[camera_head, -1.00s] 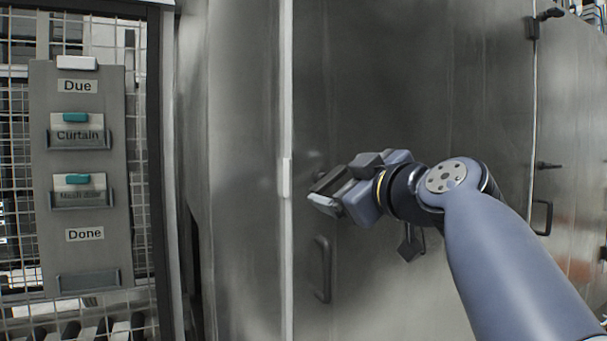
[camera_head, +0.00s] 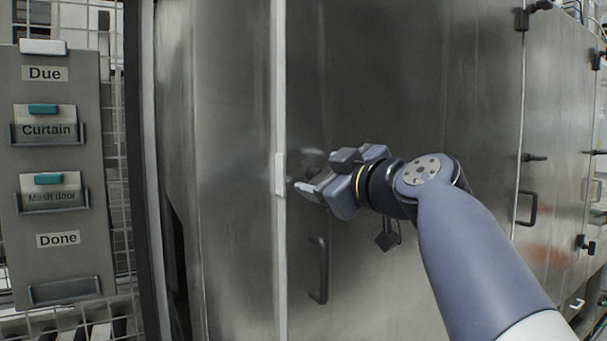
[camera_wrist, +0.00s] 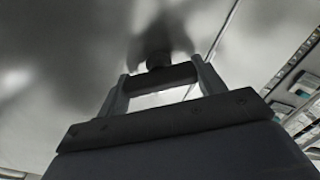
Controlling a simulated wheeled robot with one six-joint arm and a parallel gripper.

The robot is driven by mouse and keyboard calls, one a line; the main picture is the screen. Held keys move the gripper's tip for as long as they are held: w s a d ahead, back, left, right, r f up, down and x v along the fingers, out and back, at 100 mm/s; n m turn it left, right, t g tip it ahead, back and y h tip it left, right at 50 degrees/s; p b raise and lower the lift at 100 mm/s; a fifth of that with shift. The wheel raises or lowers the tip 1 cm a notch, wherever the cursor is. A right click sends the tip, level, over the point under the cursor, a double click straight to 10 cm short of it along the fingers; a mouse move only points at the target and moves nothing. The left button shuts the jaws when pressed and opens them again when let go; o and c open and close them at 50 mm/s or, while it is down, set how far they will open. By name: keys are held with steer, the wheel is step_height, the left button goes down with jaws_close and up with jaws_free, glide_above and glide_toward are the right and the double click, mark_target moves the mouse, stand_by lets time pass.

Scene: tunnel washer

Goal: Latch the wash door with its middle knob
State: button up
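The wash door (camera_head: 385,80) is the large grey steel panel in the middle of the head view, with a pale strip along its left edge. The middle knob shows in the wrist view as a dark round stem with a crossbar (camera_wrist: 158,76). In the head view it is a dark spot mostly hidden behind my gripper (camera_head: 312,184). My gripper is at the door's left edge at knob height. In the wrist view its fingers (camera_wrist: 160,86) stand wide apart, one by each end of the crossbar. I cannot tell whether they touch it.
A vertical door handle (camera_head: 319,270) lies just below my gripper. To the right is another steel panel with a handle (camera_head: 527,208) and dark latches (camera_head: 535,157). At left, a board with cards (camera_head: 58,175) hangs on a wire mesh fence.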

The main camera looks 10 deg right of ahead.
steer(key=c, duration=0.4)
steer(key=shift+m+b, duration=0.3)
steer(key=shift+m, duration=0.1)
steer(key=m+b, duration=0.1)
steer(key=m, duration=0.1)
steer(key=shift+m, duration=0.3)
steer(key=shift+m+b, duration=0.4)
steer(key=shift+m, duration=1.2)
steer(key=shift+d, duration=0.1)
steer(key=o, duration=1)
